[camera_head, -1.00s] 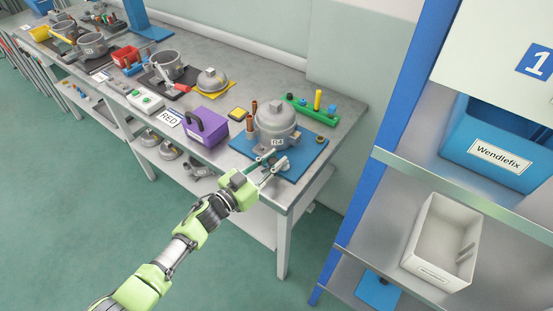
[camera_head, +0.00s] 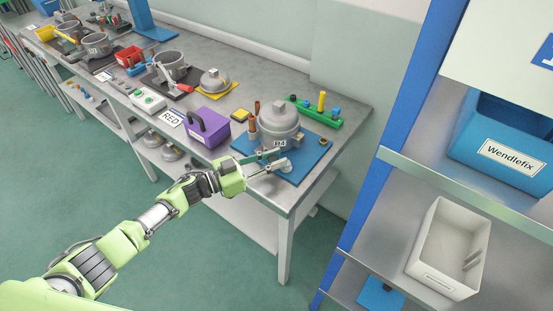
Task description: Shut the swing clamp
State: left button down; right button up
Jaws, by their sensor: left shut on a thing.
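A grey compressor (camera_head: 277,122) with a domed top stands upright on a blue mat (camera_head: 308,165) at the right end of the workbench. The swing clamp (camera_head: 284,166) shows as a small light-grey part at the front of the mat, close to the compressor's foot. It is partly hidden by my fingers, so I cannot tell its exact angle. My left gripper (camera_head: 279,160) reaches in from the lower left, in front of the compressor. Its fingers are shut on the swing clamp. My right gripper is out of view.
A purple box (camera_head: 208,128) stands left of the mat, with copper-coloured pipes (camera_head: 254,115) beside the compressor. A green holder (camera_head: 317,115) is behind it. A shelf rack with a blue bin (camera_head: 505,135) and white bin (camera_head: 450,245) stands at right.

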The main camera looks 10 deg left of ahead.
pick_arm(q)
jog(key=c, duration=1.8)
grip_release()
jog(key=v, duration=1.2)
